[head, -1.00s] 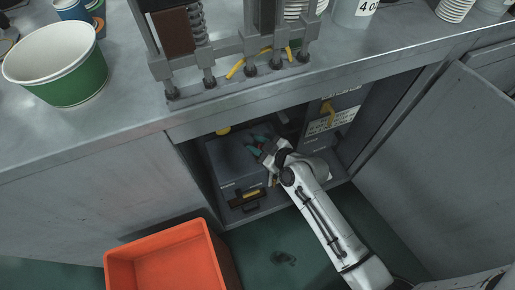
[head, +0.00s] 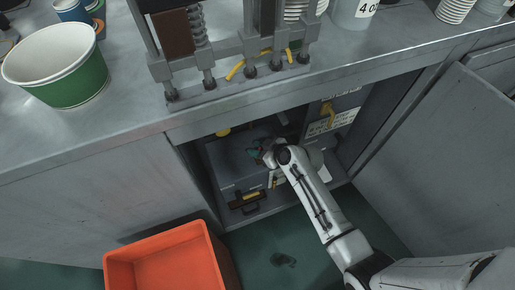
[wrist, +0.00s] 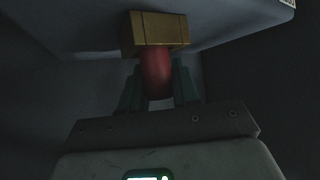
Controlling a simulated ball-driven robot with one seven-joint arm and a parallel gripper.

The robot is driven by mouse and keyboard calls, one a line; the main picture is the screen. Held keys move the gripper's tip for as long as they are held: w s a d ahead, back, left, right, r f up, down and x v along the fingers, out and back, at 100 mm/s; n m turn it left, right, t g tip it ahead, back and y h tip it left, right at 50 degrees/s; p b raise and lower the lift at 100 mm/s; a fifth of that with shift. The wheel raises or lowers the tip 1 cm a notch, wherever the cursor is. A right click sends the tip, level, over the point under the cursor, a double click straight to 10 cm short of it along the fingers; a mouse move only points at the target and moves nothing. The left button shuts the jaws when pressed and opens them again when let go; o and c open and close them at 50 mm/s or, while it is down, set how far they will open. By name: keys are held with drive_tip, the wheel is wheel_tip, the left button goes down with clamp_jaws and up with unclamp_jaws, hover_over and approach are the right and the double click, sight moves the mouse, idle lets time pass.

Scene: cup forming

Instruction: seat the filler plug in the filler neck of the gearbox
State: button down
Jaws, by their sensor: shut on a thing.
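The gearbox (head: 240,165) is a dark grey box inside the open cabinet bay under the counter. My gripper (head: 256,153) is over its top, towards its right side. In the wrist view my gripper (wrist: 158,88) has its teal fingers shut on a red rounded piece, apparently the filler plug (wrist: 157,72). A brass-coloured block, apparently the filler neck (wrist: 155,32), sits right beyond the red piece, against a grey face. The red piece's far end meets the brass block's edge in the picture. I cannot tell whether it is inside, touching or just in front.
The counter edge (head: 300,92) overhangs the bay closely above my arm. An open door (head: 440,150) stands at right. An orange bin (head: 170,262) is on the floor at left.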

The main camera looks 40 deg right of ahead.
drive_tip(key=shift+f, duration=0.2)
drive_tip(key=c, duration=0.8)
unclamp_jaws()
drive_tip(key=shift+r, duration=0.1)
drive_tip(key=shift+r, duration=0.15)
drive_tip(key=shift+s+d+r, duration=0.1)
drive_tip(key=shift+s+r, duration=0.1)
drive_tip(key=s+a+r+m+g+h, duration=0.1)
drive_tip(key=s+r+g, duration=0.2)
drive_tip(key=s, duration=0.6)
drive_tip(key=s+a+r+m+g+h+p, duration=0.1)
drive_tip(key=s+r+g, duration=0.2)
drive_tip(key=s, duration=0.6)
drive_tip(key=s+r+m+g+h+p, duration=0.1)
drive_tip(key=s+r+g, duration=0.2)
drive_tip(key=s+r, duration=0.3)
drive_tip(key=shift+s+a+g, duration=0.15)
drive_tip(key=shift+s+a, duration=0.05)
drive_tip(key=shift+s, duration=0.5)
drive_tip(key=shift+s+a+g, duration=0.15)
drive_tip(key=shift+s+a, duration=0.05)
drive_tip(key=shift+s, duration=0.5)
